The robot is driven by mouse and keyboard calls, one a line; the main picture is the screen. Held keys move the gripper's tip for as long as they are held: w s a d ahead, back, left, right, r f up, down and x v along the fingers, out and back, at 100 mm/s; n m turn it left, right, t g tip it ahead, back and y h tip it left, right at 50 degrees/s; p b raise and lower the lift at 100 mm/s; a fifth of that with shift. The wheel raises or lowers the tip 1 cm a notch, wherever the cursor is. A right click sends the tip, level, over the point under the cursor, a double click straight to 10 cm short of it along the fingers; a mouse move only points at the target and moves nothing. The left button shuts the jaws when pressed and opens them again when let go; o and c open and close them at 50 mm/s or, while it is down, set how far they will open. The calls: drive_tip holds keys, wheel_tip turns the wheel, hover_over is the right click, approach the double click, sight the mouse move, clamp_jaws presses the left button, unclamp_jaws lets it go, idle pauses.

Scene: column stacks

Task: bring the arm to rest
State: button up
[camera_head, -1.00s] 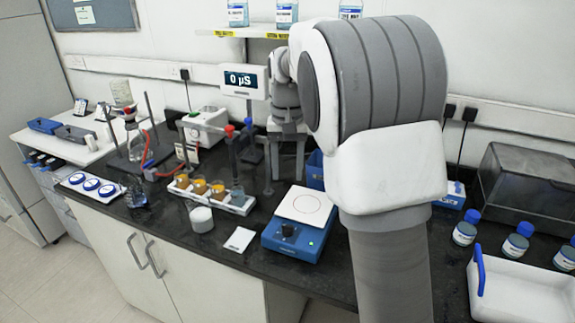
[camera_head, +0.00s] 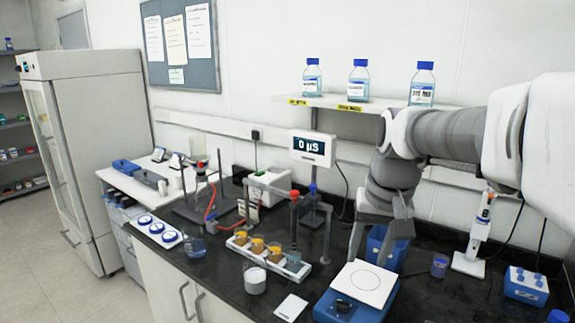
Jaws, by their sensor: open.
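My arm reaches in from the right edge. Its end points down over the dark bench. My gripper (camera_head: 381,240) is open, with its two grey fingers spread apart above the bench behind the blue stirrer plate (camera_head: 358,292). A blue bin (camera_head: 398,258) shows between and behind the fingers. I see nothing held between the fingers. Whether the fingertips touch anything is hard to tell from this angle.
A rack with several amber-topped beakers (camera_head: 262,254) and a white jar (camera_head: 255,280) stand left of the stirrer plate. A meter display (camera_head: 313,147) stands behind. A pipette stand (camera_head: 478,235) and a blue box (camera_head: 526,286) are at right. Bottles stand on the shelf (camera_head: 345,104).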

drive_tip(key=s+f+n+t, duration=0.2)
drive_tip(key=s+f+t, duration=0.1)
drive_tip(key=s, duration=1.2)
drive_tip(key=shift+s+a+h, duration=0.25)
drive_tip(key=shift+s+h, duration=0.05)
drive_tip(key=shift+s, duration=0.1)
